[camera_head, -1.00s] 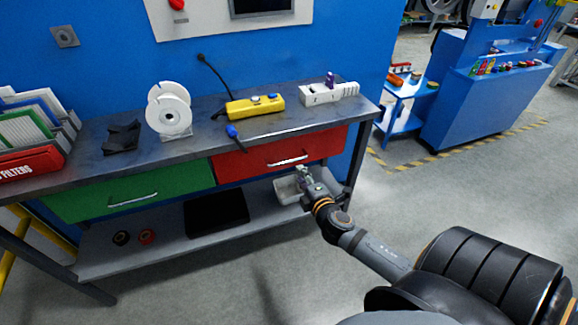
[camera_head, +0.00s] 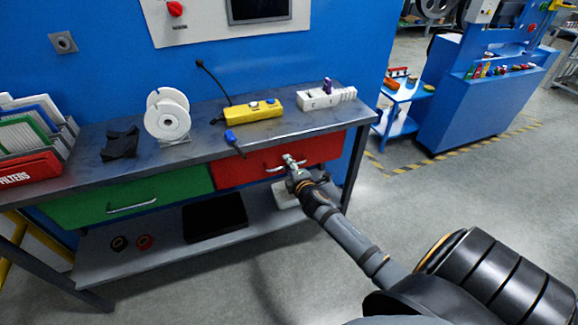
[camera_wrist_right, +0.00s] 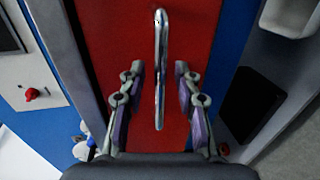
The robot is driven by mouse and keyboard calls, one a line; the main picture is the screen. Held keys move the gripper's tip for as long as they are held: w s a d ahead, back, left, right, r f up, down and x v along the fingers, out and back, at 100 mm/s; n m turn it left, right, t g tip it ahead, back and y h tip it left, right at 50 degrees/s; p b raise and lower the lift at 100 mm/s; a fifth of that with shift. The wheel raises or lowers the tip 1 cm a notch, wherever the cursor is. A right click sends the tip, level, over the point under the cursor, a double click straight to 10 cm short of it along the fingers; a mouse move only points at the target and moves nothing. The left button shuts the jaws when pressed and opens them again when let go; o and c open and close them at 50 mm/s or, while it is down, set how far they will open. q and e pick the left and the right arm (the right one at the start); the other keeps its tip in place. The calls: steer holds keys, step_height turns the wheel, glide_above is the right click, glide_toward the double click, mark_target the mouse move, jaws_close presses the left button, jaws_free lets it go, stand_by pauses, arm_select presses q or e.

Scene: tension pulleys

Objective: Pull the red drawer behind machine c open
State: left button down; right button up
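The red drawer (camera_head: 232,170) sits under the right part of the workbench top and looks closed. Its silver bar handle (camera_head: 273,168) is partly hidden by my right gripper (camera_head: 291,161) in the head view. In the right wrist view, the handle (camera_wrist_right: 160,70) runs lengthwise between the two fingers of my open right gripper (camera_wrist_right: 159,95), with a gap on each side. The red drawer front (camera_wrist_right: 195,35) fills the middle behind it. My left gripper is in neither view.
A green drawer (camera_head: 85,205) is left of the red one. The bench top (camera_head: 205,138) holds a yellow control box (camera_head: 254,110), a white power strip (camera_head: 318,99) and a white reel (camera_head: 166,118). A lower shelf (camera_head: 165,250) carries a black tray (camera_head: 215,217). Floor in front is clear.

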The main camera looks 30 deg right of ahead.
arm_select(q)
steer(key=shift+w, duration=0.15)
arm_select(e)
jaws_close()
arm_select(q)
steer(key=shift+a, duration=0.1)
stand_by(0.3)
